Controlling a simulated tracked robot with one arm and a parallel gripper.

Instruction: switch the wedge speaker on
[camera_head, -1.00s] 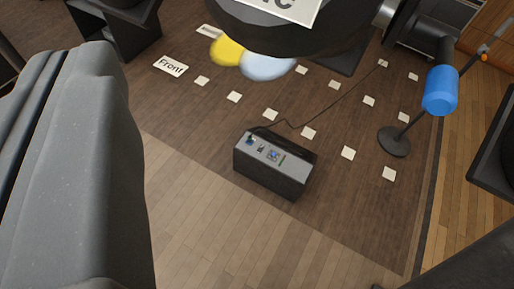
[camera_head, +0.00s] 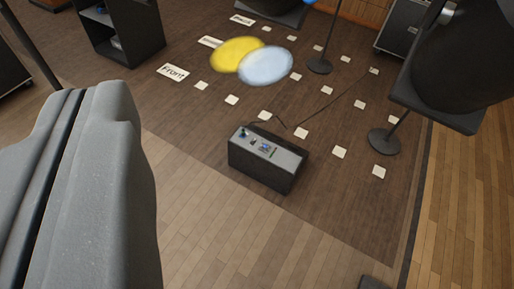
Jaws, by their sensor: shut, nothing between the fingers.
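The wedge speaker (camera_head: 262,172) is a dark box on the brown floor, near the middle of the view. A cable runs from behind the box to the back right. My gripper (camera_head: 82,103) is the large grey shape at the left. It is shut and empty, in the foreground, apart from the speaker in the picture.
White floor markers and a "Front" label (camera_head: 173,73) lie around the speaker. A yellow light spot (camera_head: 237,53) and a pale blue one (camera_head: 265,66) overlap behind it. A large dark object (camera_head: 462,60) fills the upper right. Bare floor lies in front of the speaker.

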